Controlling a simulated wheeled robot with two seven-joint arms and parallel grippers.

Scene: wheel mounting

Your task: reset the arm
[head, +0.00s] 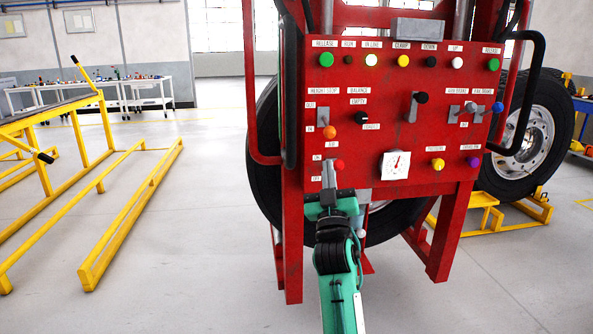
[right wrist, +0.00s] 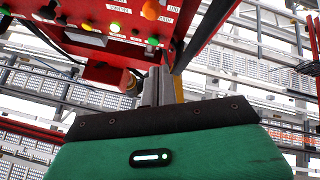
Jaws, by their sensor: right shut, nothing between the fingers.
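My right gripper (head: 329,174) is at the end of my green and black arm, in front of the lower left of a red control panel (head: 345,100) in the head view. It is shut with nothing between its fingers. It is close to the lever with the red knob (head: 338,164); I cannot tell whether they touch. In the right wrist view the shut fingers (right wrist: 157,86) point up past the panel (right wrist: 108,68), with its buttons at the top. My left gripper is in neither view.
The panel has several coloured buttons, levers and a white gauge (head: 395,165). A black handle bar (head: 540,85) sticks out at its right. One tyre stands behind the machine; another wheel (head: 535,135) is at the right. Yellow rails (head: 130,215) lie left, with free floor between.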

